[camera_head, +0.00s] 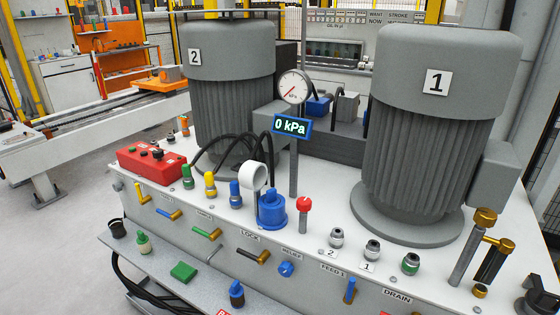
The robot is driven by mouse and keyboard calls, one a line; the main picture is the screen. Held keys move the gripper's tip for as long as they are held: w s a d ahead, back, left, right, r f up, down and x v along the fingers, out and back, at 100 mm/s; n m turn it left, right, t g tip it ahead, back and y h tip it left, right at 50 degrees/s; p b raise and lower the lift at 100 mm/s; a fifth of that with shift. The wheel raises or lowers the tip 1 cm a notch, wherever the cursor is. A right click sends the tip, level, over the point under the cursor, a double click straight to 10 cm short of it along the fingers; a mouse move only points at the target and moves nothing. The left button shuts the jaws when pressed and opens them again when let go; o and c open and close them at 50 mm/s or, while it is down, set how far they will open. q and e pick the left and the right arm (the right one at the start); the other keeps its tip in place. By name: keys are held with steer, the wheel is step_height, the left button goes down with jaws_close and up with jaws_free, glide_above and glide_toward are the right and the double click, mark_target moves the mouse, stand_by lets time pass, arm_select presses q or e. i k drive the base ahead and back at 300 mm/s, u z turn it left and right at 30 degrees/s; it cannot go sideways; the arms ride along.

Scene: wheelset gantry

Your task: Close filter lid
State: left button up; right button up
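No part is labelled as the filter lid. A white, hollow round cap (254,178) stands tilted on the deck, its open end facing the camera; it may be the lid, but I cannot be sure. A blue round body (272,209) with a narrower top is right beside and below it, and I cannot tell whether the two are joined. A thin dark upright shows under the white cap. Neither of my grippers shows in the view.
Motors 1 (430,130) and 2 (232,90) stand behind. A gauge (293,87) and a 0 kPa display (291,126) are on a post. A red-knobbed lever (305,205), coloured plugs and black hoses crowd the deck. Valve handles line the front. A green block (184,271) lies on the lower shelf.

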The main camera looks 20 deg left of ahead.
mark_target(247, 174)
steer(key=u, duration=2.55)
steer(key=i, duration=2.2)
steer(key=z, duration=3.2)
